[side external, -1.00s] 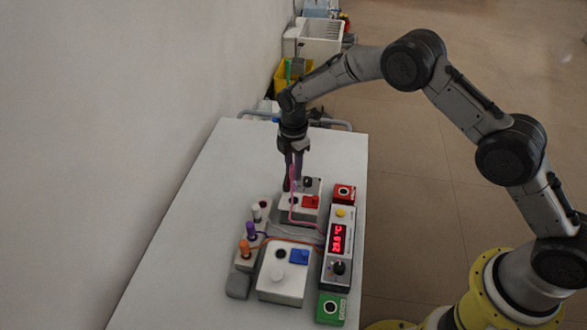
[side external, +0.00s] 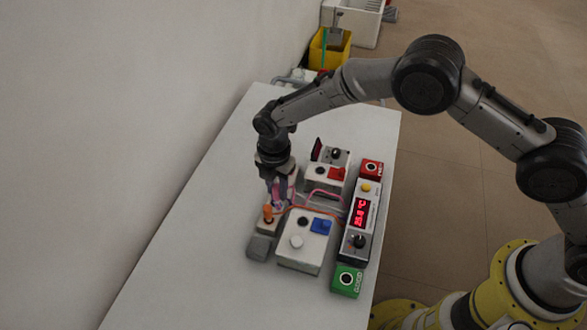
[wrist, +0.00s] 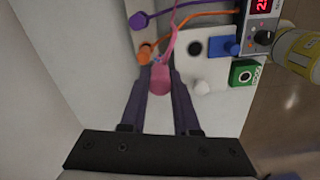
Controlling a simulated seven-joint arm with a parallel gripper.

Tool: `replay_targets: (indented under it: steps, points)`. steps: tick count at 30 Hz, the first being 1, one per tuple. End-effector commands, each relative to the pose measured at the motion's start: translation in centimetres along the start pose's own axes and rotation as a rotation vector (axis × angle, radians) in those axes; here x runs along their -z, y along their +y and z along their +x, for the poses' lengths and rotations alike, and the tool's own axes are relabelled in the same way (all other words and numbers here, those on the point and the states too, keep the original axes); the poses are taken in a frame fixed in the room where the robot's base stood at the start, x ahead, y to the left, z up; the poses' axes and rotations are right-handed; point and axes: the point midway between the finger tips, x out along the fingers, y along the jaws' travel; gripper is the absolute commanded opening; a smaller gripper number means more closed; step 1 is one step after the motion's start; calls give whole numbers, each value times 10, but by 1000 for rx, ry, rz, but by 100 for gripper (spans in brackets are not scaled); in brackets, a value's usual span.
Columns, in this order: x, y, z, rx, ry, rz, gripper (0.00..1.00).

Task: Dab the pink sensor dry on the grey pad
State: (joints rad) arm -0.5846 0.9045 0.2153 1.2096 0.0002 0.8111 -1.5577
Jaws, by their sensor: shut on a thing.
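My gripper (side external: 281,203) is shut on the pink sensor (wrist: 160,80), whose pink cord runs up and away in the wrist view. In that view the sensor sits between my two dark fingers (wrist: 160,72). The grey pad (side external: 259,247) lies at the near end of the sensor rack, below and slightly left of my gripper in the side view. I cannot tell whether the sensor touches anything. An orange sensor (side external: 268,213) stands in the rack close to my fingers. A purple sensor (wrist: 140,21) shows beyond it.
A white box with a blue flap (side external: 321,226) stands right of the rack. A similar box with a red flap (side external: 337,174) stands behind it. The table's left side is clear.

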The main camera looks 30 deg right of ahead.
Motion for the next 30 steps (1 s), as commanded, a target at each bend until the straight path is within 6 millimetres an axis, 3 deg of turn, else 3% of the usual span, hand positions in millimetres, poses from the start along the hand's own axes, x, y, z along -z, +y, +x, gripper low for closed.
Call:
replay_targets:
  steps: [12,21,30]
  points:
    - [91,13,9,0,0,-219,0]
    - [89,13,56,1,0,-215,0]
    - [88,13,66,0,0,-214,0]
